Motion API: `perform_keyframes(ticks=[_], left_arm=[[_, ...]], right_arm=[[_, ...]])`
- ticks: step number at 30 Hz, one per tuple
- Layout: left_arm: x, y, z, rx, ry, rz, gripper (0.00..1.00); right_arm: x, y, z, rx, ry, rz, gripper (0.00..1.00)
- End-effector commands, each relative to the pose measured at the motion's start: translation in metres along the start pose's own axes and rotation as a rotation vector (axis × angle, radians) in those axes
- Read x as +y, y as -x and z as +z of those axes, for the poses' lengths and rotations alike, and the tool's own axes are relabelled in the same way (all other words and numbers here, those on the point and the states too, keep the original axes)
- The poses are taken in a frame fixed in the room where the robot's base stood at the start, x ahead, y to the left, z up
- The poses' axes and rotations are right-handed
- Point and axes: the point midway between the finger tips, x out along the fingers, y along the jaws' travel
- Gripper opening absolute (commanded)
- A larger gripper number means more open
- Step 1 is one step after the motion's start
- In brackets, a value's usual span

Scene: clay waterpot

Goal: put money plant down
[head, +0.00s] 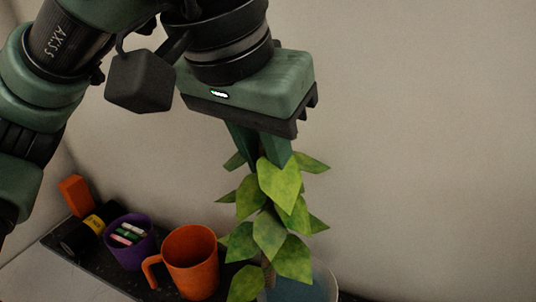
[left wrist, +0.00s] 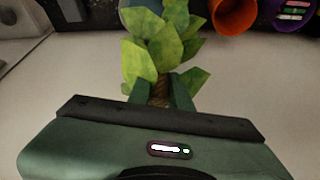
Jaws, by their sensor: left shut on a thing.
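The money plant (head: 270,232) has broad yellow-green leaves and hangs roughly upright in the lower middle of the head view. My left gripper (head: 262,158) is above it, pointing down, with its fingers shut on the upper part of the plant's stem. In the left wrist view, the leaves (left wrist: 165,45) spread out beyond the fingertips (left wrist: 160,95), and a brown stem shows between the fingers. A bluish round pot (head: 318,287) shows partly behind and below the lowest leaves. My right gripper is not in view.
An orange mug (head: 192,262) stands close to the left of the plant on a dark shelf (head: 128,284). Beside it are a purple mug (head: 129,243) holding several coloured sticks, a black and yellow cylinder (head: 88,234) and an orange block (head: 75,195). A plain wall is behind.

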Motion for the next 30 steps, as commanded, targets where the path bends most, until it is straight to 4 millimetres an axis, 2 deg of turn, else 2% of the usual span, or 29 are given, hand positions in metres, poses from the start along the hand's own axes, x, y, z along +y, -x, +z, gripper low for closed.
perform_keyframes(ticks=[3,4,6,15,20,30], left_arm=[[0.000,-0.003,0.001,0.003,0.001,0.002,0.00],[0.000,-0.004,0.001,0.000,0.000,0.000,0.23],[0.000,-0.003,0.001,0.000,0.000,0.000,0.42],[0.000,-0.002,0.001,0.000,0.000,0.000,0.42],[0.000,0.008,-0.001,0.003,0.001,-0.002,0.42],[-0.001,0.078,-0.001,0.004,0.004,-0.003,0.42]], right_arm=[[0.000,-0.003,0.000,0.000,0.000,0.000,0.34],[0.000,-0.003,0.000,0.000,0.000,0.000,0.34],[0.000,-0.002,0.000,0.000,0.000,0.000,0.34],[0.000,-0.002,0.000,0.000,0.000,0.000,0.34],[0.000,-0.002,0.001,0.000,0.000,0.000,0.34],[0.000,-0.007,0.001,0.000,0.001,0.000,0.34]])
